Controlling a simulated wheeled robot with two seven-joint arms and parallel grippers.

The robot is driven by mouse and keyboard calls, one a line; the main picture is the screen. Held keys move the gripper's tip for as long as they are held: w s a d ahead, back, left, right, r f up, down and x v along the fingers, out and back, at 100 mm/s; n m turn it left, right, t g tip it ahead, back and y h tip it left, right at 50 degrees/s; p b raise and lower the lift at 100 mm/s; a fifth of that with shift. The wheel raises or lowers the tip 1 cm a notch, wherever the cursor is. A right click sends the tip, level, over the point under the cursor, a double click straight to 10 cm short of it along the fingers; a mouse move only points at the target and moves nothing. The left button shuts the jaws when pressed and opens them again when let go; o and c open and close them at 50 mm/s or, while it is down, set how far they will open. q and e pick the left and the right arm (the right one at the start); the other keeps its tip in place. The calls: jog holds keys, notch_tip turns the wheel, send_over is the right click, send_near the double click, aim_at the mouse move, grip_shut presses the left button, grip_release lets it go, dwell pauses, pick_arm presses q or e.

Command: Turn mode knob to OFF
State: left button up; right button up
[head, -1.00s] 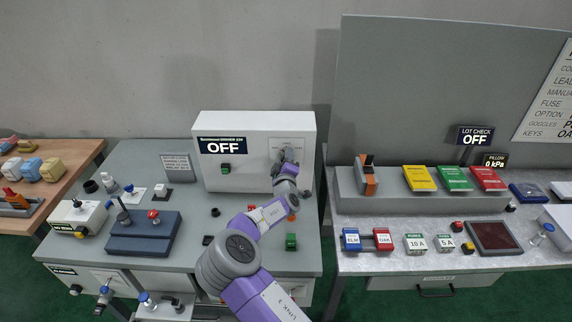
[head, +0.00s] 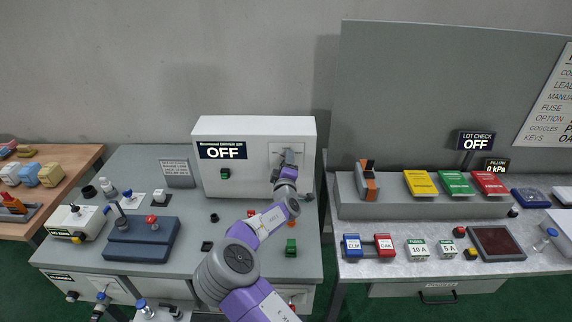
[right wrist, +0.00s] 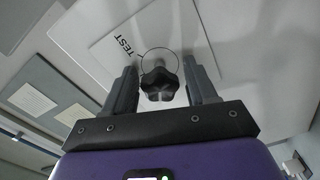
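The dark, lobed mode knob (right wrist: 160,82) sits on a pale plate on the front of the white machine box (head: 255,127). The word TEST is printed beside it in the right wrist view. My right gripper (right wrist: 161,88) is open, with one finger on each side of the knob and visible gaps between fingers and knob. In the head view the right gripper (head: 287,160) is at the box's right front and mostly hides the knob. The box's display (head: 222,150) reads OFF. My left gripper is not in view.
A green button (head: 225,173) is on the box front, left of the knob. A blue block with levers (head: 142,240) and small parts stand on the grey table (head: 190,262). A second bench with a tall grey panel (head: 440,90) stands to the right.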

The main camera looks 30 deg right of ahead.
jog(key=shift+s, duration=0.1)
jog(key=shift+v, duration=3.75)
jog(key=shift+a, duration=0.1)
